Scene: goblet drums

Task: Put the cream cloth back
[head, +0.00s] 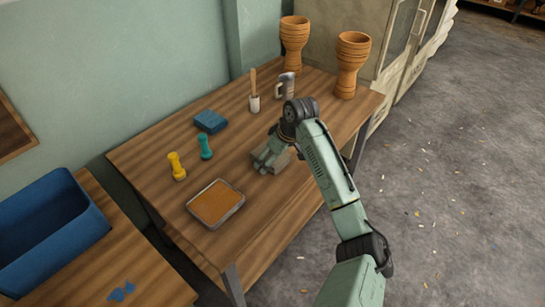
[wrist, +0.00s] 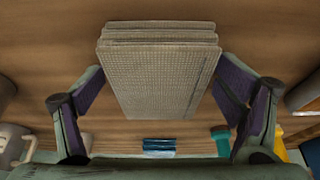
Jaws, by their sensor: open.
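The folded cream cloth (wrist: 158,75) lies on the wooden table, a stack of several layers that looks greyish. My gripper is open. In the head view my gripper (head: 268,158) is low over the table's near middle, and the cloth (head: 281,163) shows partly behind it. A blue folded cloth (head: 210,121) lies farther back on the table and also shows in the wrist view (wrist: 158,147).
A metal tray with orange contents (head: 240,206), a yellow piece (head: 176,166) and a teal piece (head: 205,147) stand left. A brush-like tool (head: 254,95), a mug (head: 286,86) and two goblet drums (head: 352,62) stand behind. A blue crate (head: 75,250) sits on the left table.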

